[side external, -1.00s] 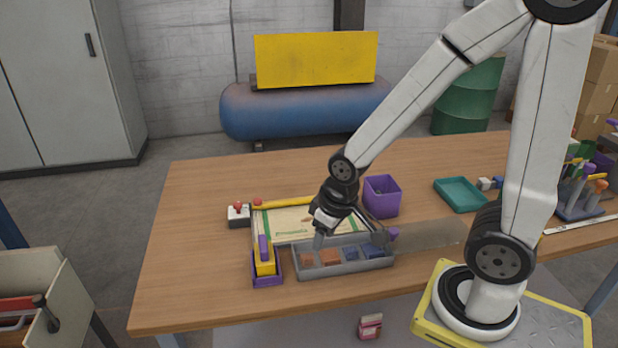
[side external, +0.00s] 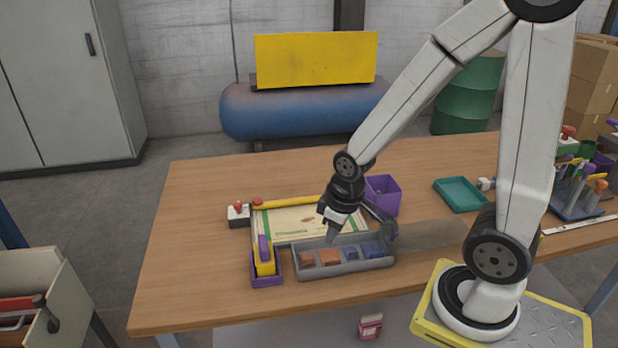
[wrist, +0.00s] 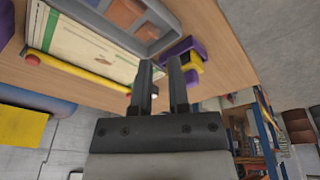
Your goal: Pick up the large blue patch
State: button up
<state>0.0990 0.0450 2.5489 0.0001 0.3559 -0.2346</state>
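The large blue patch (side external: 373,250) lies in the right-end compartment of the grey divided tray (side external: 345,269) on the table. A smaller blue patch (side external: 351,253) lies in the compartment to its left. My gripper (side external: 332,239) is above the back edge of the tray, left of the large blue patch and apart from it. In the wrist view my gripper (wrist: 162,66) has a clear gap between its two fingers and holds nothing. That view shows the tray's orange-brown end (wrist: 150,30); the large blue patch is not in it.
Two orange-brown patches (side external: 330,256) fill the tray's left compartments. A purple holder with a yellow block (side external: 265,262) stands left of the tray. A printed sack (side external: 295,221) lies behind it, with a yellow bar (side external: 290,202) at its back. A purple bin (side external: 383,195) stands behind right.

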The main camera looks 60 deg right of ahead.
aim_at(376, 251)
jog(key=s+d+f+n+g, duration=0.1)
jog(key=s+d+f+n, duration=0.1)
jog(key=d, duration=0.3)
jog(key=s+d+f+n+g, duration=0.1)
jog(key=s+d+f+n, duration=0.2)
jog(key=d+n, duration=0.2)
jog(key=shift+s+d, duration=0.3)
jog(key=shift+d, duration=0.5)
jog(key=shift+f, duration=1.25)
jog(key=shift+f, duration=0.15)
jog(key=shift+f, duration=2.45)
grip_shut()
